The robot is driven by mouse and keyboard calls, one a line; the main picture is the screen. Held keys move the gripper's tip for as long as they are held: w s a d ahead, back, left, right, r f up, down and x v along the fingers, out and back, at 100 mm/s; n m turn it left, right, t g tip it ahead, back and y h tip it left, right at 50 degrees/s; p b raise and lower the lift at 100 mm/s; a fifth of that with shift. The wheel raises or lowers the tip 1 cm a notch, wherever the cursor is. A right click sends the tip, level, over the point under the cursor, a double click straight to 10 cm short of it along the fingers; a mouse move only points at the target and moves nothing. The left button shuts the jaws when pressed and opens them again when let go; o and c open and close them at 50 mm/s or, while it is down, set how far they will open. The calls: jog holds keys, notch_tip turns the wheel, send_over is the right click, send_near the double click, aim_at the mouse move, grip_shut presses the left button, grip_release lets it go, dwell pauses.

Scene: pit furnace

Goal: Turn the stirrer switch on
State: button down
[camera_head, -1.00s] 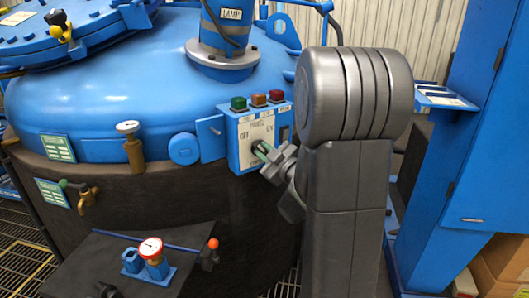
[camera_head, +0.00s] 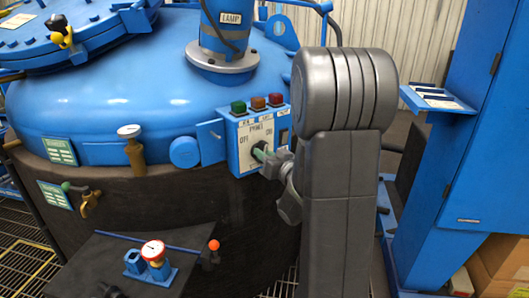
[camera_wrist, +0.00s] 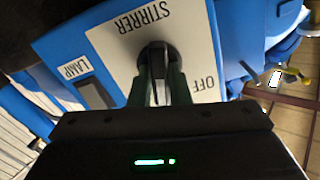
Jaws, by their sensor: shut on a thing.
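The stirrer switch is a black round knob (camera_wrist: 157,62) on a white plate of the blue control box (camera_head: 233,160). The plate reads STIRRER, with OFF on its left and ON on its right in the head view; it shows upside down in the wrist view. My gripper (camera_head: 261,152) reaches the knob from the right. Its green-tipped fingers (camera_wrist: 160,85) are shut on the knob's raised grip, one on each side. The grip stands about upright in the wrist view. The fingers partly hide the knob, and ON is out of the wrist view.
A dark lamp switch (camera_wrist: 95,93) sits beside the plate. The blue furnace lid (camera_head: 100,105) is behind. A gauge (camera_head: 153,250) stands on a dark shelf at lower left. A blue cabinet (camera_head: 470,130) rises at the right.

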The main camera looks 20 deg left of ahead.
jog(key=m+p, duration=0.2)
jog(key=m, duration=0.3)
jog(key=shift+m, duration=0.4)
jog(key=shift+f, duration=0.1)
dwell(0.3)
jog(key=c, duration=1.4)
grip_release()
jog(key=shift+w+d, duration=0.1)
jog(key=shift+o, duration=0.2)
jog(key=v, duration=1.4)
jog(key=shift+a, duration=0.2)
